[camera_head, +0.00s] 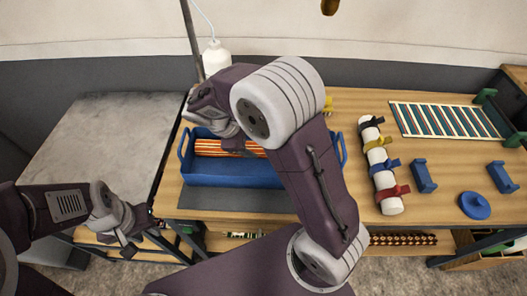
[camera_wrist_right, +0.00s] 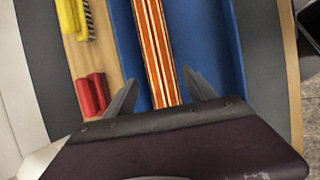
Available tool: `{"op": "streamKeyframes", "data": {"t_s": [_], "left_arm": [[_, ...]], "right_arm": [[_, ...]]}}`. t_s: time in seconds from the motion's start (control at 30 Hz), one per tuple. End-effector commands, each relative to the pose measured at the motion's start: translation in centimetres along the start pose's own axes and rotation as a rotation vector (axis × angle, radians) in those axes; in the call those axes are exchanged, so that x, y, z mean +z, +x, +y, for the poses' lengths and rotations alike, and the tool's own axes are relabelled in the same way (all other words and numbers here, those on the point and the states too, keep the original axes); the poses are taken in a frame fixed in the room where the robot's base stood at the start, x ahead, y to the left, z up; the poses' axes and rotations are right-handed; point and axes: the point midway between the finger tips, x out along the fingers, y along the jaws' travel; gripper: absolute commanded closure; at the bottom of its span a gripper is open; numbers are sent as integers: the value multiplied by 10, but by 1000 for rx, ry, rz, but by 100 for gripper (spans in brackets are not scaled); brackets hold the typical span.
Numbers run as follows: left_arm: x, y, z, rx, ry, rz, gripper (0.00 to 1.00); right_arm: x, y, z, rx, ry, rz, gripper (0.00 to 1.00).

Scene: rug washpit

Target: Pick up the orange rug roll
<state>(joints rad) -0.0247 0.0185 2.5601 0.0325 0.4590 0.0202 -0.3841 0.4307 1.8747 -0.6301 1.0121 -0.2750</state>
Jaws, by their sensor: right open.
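The orange rug roll (camera_head: 209,147), striped with cream and dark red, lies in a blue tray (camera_head: 225,180) on the wooden table. In the right wrist view the roll (camera_wrist_right: 157,40) runs lengthwise between the fingers. My right gripper (camera_wrist_right: 160,78) is open, with one finger on each side of the roll. No contact shows, and its height over the roll is hard to judge. In the head view my right arm covers the right part of the roll and tray. My left gripper (camera_head: 128,240) is low at the left, by the table's front left corner; its jaws are unclear.
A white bottle (camera_head: 215,57) stands behind the tray. To the right are a white cylinder with coloured straps (camera_head: 383,170), blue blocks (camera_head: 424,176), a blue disc (camera_head: 474,205) and a striped flat piece (camera_head: 445,120). Red pieces (camera_wrist_right: 93,95) and a yellow brush (camera_wrist_right: 75,18) lie beside the tray.

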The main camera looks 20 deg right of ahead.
Motion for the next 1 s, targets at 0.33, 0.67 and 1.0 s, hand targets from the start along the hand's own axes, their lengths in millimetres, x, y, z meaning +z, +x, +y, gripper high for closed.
{"op": "streamKeyframes", "data": {"t_s": [0.33,0.67,1.0], "left_arm": [[0,4,0,0,0,0,68],[1,7,0,0,0,0,68],[1,7,0,0,0,0,68]], "right_arm": [[2,34,-2,-5,2,-3,36],[2,66,-1,-1,1,2,36],[2,65,-1,-1,2,2,100]]}}
